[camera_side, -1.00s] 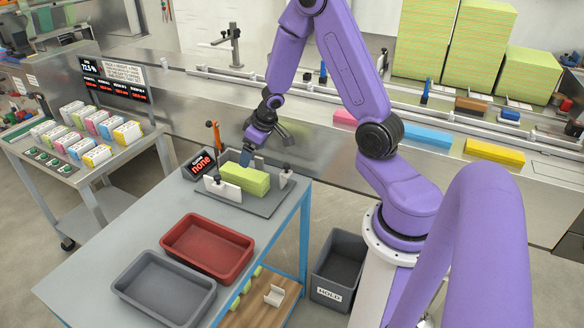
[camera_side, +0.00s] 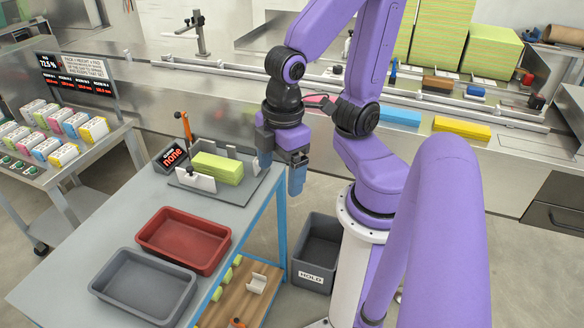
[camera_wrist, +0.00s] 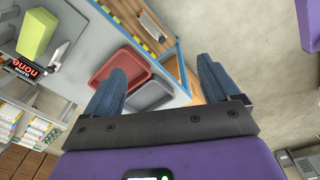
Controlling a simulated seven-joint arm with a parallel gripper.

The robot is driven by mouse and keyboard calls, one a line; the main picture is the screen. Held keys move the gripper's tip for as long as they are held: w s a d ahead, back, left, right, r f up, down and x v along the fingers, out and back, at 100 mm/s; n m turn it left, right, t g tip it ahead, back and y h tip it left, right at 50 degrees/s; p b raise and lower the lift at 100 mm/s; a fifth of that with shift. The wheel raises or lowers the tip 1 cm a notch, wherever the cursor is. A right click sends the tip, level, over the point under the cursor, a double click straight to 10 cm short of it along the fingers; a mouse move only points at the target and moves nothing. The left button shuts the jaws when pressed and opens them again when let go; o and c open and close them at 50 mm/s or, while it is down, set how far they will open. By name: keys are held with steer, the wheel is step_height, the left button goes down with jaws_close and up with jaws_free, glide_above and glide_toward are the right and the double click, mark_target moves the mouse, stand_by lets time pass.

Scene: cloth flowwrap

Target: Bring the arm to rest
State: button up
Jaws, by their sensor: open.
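My gripper (camera_side: 281,172) is open and empty. It hangs in the air by the right edge of the grey-blue table (camera_side: 110,233), pointing down. In the wrist view its two blue fingers (camera_wrist: 162,87) are spread wide with nothing between them. A yellow-green block of cloths (camera_side: 217,167) sits in the fixture on the table, to the left of my gripper and apart from it. The block also shows at the upper left of the wrist view (camera_wrist: 36,35).
A red tray (camera_side: 184,240) and a grey tray (camera_side: 143,287) stand on the table. A grey bin marked HOLD (camera_side: 316,252) is on the floor below my gripper. A small sign reading "none" (camera_side: 173,156) stands beside the fixture. A cart with several packs (camera_side: 62,155) is at left.

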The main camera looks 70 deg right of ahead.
steer(key=shift+s+r+n+g, duration=0.2)
steer(key=shift+s+n+g, duration=0.15)
steer(key=shift+s, duration=0.85)
